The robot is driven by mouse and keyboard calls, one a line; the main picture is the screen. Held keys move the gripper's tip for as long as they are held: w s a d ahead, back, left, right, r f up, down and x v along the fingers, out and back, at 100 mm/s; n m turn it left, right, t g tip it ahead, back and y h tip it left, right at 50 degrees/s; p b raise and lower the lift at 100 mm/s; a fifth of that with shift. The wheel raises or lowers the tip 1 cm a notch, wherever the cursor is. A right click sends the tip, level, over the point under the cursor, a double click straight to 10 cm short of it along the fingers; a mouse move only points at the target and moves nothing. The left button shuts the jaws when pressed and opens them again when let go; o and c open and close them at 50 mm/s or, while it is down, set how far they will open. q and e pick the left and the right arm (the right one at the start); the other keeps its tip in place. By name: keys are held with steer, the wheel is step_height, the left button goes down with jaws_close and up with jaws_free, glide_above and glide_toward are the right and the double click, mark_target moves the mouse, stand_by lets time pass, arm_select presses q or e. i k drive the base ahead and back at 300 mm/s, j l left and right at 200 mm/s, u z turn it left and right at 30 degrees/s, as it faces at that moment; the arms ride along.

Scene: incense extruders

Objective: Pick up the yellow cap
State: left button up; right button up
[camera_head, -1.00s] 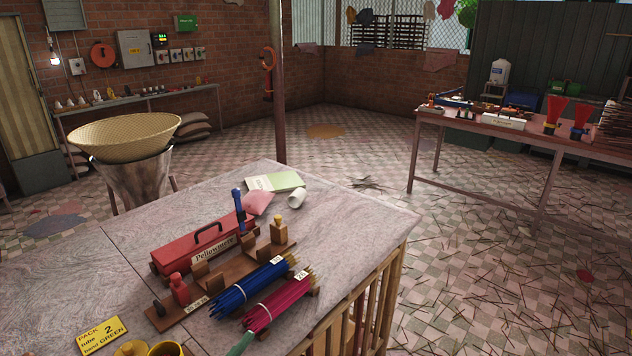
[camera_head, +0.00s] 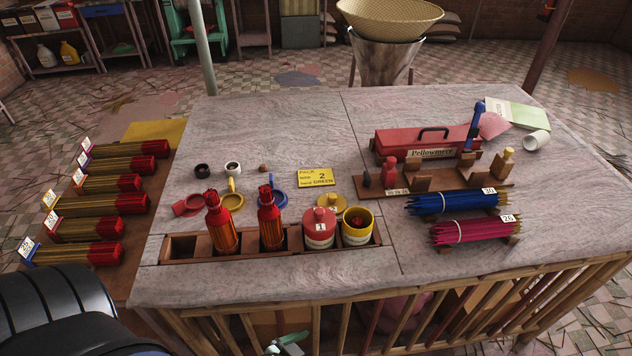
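The yellow cap (camera_head: 334,203), a flat disc with a knob, lies on the table behind the tube rack. It is partly hidden by the red-capped container (camera_head: 319,230) marked 1. The open yellow container (camera_head: 358,226) stands uncapped in the rack's right end. My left arm fills the lower left corner. My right gripper is not in view.
A yellow card (camera_head: 316,178) reads PACK 2, GREEN. A red toolbox (camera_head: 423,143) and blue and pink stick bundles are at right. The table's back middle is clear.

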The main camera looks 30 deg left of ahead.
mark_target(334, 201)
steer(key=u, duration=0.95)
